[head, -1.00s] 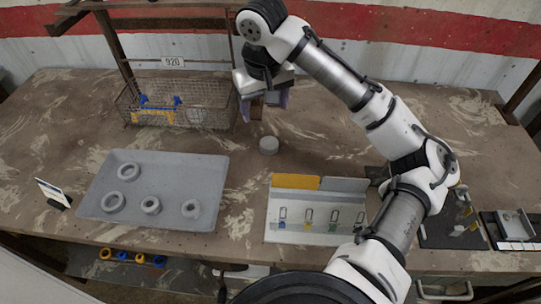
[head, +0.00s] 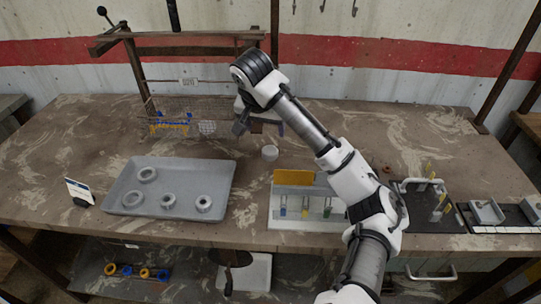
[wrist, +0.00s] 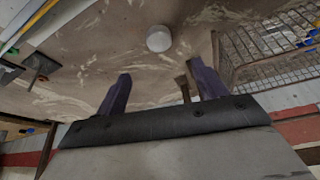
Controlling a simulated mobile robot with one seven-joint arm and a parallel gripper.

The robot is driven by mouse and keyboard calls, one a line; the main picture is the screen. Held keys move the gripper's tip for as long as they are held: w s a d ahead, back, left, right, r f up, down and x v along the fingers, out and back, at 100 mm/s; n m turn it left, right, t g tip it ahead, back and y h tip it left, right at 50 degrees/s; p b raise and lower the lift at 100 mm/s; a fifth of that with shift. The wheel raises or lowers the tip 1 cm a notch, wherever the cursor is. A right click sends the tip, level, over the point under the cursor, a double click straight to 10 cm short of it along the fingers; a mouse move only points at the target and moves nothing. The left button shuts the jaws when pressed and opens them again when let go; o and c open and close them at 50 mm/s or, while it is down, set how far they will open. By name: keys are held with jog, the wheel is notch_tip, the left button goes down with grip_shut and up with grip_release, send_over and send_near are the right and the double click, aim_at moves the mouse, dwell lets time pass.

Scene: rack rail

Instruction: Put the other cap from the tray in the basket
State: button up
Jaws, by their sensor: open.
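A grey tray (head: 130,205) lies at the left of the bench in the head view, with several grey rings (head: 204,203) in it. A small pale round cap-like piece (head: 270,153) sits on the bench outside the tray; it also shows in the wrist view (wrist: 159,38). The wire basket (head: 225,112) stands behind, left of my gripper, and shows in the wrist view (wrist: 262,45). It holds blue and yellow pieces and a pale round piece (head: 207,127). My gripper (head: 261,129) is open and empty above the bench beside the basket; its dark fingers (wrist: 160,72) point toward the bench.
A rack board (head: 293,205) with a yellow panel stands at the front middle. A small sign (head: 79,191) stands left of the tray. A dark mat (head: 425,205) with fittings lies at the right. A wooden frame (head: 135,62) rises around the basket. Bench between tray and rack board is clear.

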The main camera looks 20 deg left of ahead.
send_near(270, 149)
jog(key=x, duration=0.2)
jog(key=shift+f+p, duration=0.3)
jog(key=shift+p+x, duration=1.1)
jog(key=shift+x, duration=1.9)
jog(key=shift+c, duration=0.3)
jog(key=c, duration=1.1)
jog(key=shift+r, duration=0.15)
